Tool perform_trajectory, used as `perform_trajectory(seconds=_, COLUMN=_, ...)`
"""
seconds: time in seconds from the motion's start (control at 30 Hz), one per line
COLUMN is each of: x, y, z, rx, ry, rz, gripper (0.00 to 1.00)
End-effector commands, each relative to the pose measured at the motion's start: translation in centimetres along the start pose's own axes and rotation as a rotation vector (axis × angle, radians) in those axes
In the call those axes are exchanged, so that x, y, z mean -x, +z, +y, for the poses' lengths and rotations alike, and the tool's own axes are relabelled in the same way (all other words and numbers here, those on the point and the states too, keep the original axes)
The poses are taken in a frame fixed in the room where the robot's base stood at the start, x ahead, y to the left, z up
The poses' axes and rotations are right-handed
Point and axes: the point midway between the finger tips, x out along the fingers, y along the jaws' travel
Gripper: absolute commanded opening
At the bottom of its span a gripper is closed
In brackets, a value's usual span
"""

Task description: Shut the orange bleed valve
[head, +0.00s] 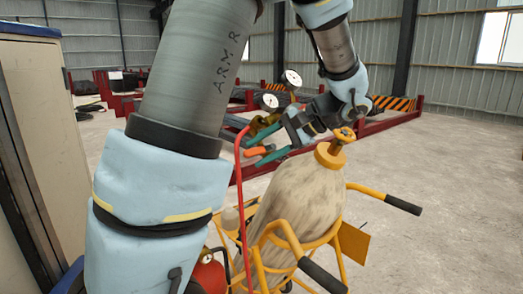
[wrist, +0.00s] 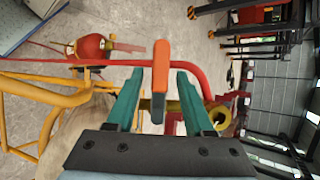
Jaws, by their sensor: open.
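The orange bleed valve lever (wrist: 160,72) stands between my gripper's two green fingers in the wrist view, with a visible gap on each side. My gripper (wrist: 160,84) is open, and its fingertips flank the lever. Brass fittings (wrist: 188,101) show by the lever's lower end, partly hidden by the right finger. In the head view the orange lever (head: 259,150) shows between the green fingers of my gripper (head: 254,153), left of the gas bottle's neck. Whether a finger touches the lever cannot be told in the head view.
A red hose (head: 239,180) and two gauges (head: 291,79) are close to the gripper. A cabinet (head: 35,130) stands at left. The floor at right is clear.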

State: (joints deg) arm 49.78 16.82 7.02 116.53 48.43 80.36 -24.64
Motion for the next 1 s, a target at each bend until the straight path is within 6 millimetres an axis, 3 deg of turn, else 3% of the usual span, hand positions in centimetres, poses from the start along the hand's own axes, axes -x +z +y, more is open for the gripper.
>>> perform_trajectory(seconds=0.27, x=1.5, y=-0.2, z=0.2, rx=0.002, ry=-0.001, rz=0.004, gripper=0.53)
perform_trajectory(seconds=0.7, x=9.4, y=-0.1, z=0.2, rx=0.000, ry=0.000, rz=0.003, gripper=0.53)
perform_trajectory(seconds=1.0, x=10.8, y=0.0, z=0.0, rx=0.000, ry=0.001, rz=0.000, gripper=0.53)
